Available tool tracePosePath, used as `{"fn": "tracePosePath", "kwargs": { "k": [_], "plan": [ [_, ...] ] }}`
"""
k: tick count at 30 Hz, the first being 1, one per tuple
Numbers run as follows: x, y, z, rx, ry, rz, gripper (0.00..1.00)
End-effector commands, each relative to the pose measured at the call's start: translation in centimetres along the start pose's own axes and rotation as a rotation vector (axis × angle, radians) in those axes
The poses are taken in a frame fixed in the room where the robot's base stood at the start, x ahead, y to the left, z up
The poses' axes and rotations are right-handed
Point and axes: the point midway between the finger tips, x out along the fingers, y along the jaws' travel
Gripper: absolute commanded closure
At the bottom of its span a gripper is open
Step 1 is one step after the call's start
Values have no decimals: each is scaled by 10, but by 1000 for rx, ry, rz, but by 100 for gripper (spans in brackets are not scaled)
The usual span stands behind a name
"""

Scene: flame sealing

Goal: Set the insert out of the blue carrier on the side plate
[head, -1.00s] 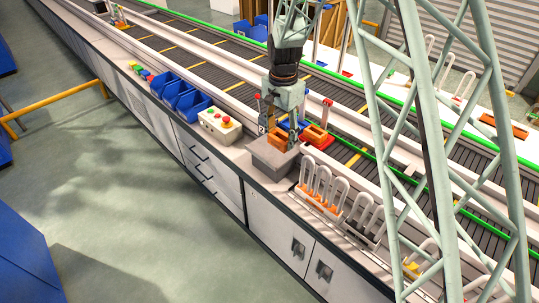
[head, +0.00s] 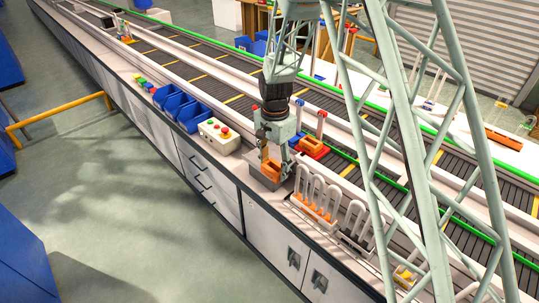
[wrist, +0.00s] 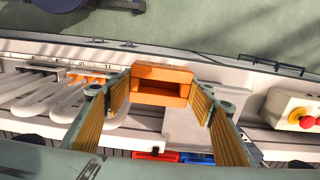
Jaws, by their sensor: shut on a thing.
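My gripper (wrist: 160,94) is shut on an orange, hollow box-shaped insert (wrist: 162,85), with one finger on each side. In the head view the insert (head: 270,168) is low over the grey side plate (head: 253,169) near the bench's front edge. The plate's bare surface (wrist: 195,130) also shows in the wrist view. I cannot tell whether the insert touches the plate. The blue carrier (head: 295,141) is behind my gripper, partly hidden; its edge (wrist: 198,158) shows at the bottom of the wrist view.
A red carrier (head: 318,154) with an orange insert stands beside the blue one. White looped racks (head: 318,196) stand close on the right. A button box (head: 219,136) and blue bins (head: 181,106) are left. The conveyor runs behind.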

Motion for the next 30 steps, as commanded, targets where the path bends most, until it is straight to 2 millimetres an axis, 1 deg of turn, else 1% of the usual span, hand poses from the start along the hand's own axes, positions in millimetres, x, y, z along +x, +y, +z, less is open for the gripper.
{"fn": "tracePosePath", "kwargs": {
  "k": [5, 18, 27, 30],
  "plan": [
    [2, -15, -12, 0, 1, -1, 63],
    [8, -68, -53, 1, 1, -2, 63],
    [12, -101, -79, 0, 1, -1, 63],
    [13, -109, -85, 0, 1, -1, 63]
  ]
}}
